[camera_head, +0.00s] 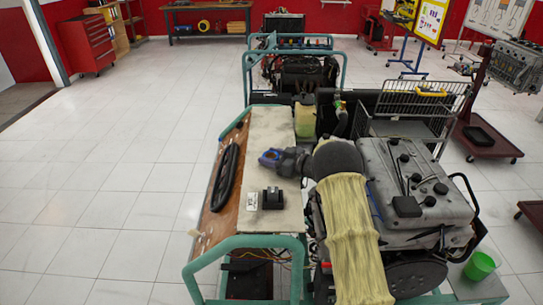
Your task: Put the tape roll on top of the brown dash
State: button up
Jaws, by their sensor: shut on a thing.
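My gripper (281,160) is shut on a small blue thing (268,157), which looks like the tape roll. It appears over the pale top panel of the engine trainer; I cannot tell how high above it. The fingers and the hole of the roll are too small to make out. The brown dash (214,223) is the brown sloping panel along the left side of the trainer, with a black ring-shaped part (225,178) on it. My gripper is to the right of the dash.
A black block (273,199) and a small white box (251,199) stand on the pale panel (284,222). A grey engine (405,185) is at right. Green tube rails (245,243) cross the front. A cart (412,105) stands behind. The floor at left is clear.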

jog(key=shift+f, duration=0.1)
jog(key=o, duration=1)
jog(key=shift+c, duration=0.2)
jog(key=b+v, duration=0.2)
jog(key=v, duration=1)
jog(key=shift+b, duration=0.35)
